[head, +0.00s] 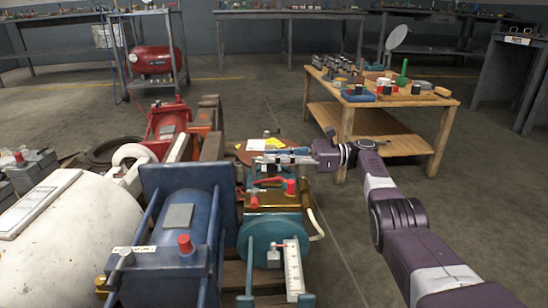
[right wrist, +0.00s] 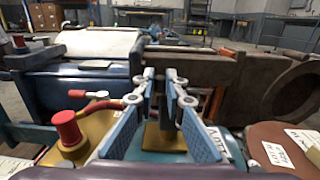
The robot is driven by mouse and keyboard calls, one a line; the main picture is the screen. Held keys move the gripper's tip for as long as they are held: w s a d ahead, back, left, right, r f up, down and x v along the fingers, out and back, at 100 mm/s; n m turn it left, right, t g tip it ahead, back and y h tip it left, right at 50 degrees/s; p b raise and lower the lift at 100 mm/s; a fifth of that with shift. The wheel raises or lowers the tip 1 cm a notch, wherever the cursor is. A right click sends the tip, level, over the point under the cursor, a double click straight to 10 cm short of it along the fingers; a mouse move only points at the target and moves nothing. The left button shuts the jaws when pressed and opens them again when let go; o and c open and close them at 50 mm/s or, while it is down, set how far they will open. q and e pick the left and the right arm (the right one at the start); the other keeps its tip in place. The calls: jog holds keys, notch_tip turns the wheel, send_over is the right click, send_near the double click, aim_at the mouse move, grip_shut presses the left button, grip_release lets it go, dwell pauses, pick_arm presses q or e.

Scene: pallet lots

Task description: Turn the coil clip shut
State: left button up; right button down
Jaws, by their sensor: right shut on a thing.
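My right gripper (head: 262,159) reaches in from the right over a teal-and-brass machine (head: 268,238) on the pallet. In the right wrist view the gripper (right wrist: 161,82) has its two fingers drawn close together, with blue pads facing each other. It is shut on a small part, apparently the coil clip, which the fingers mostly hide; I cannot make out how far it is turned. A red-handled lever (head: 268,181) and a red knob (head: 291,187) sit on the machine just below the gripper. My left gripper is out of view.
A blue machine (head: 175,240) and a white tank (head: 70,240) stand close on the left. A brown round piece (head: 283,146) with labels lies just behind the gripper. A wooden table (head: 435,101) with small items stands at the back right. The floor between is clear.

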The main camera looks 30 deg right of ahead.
jog(key=shift+a+f, duration=0.1)
jog(key=shift+f, duration=0.05)
jog(key=c, duration=2)
grip_release()
notch_tip(320, 180, up, 10)
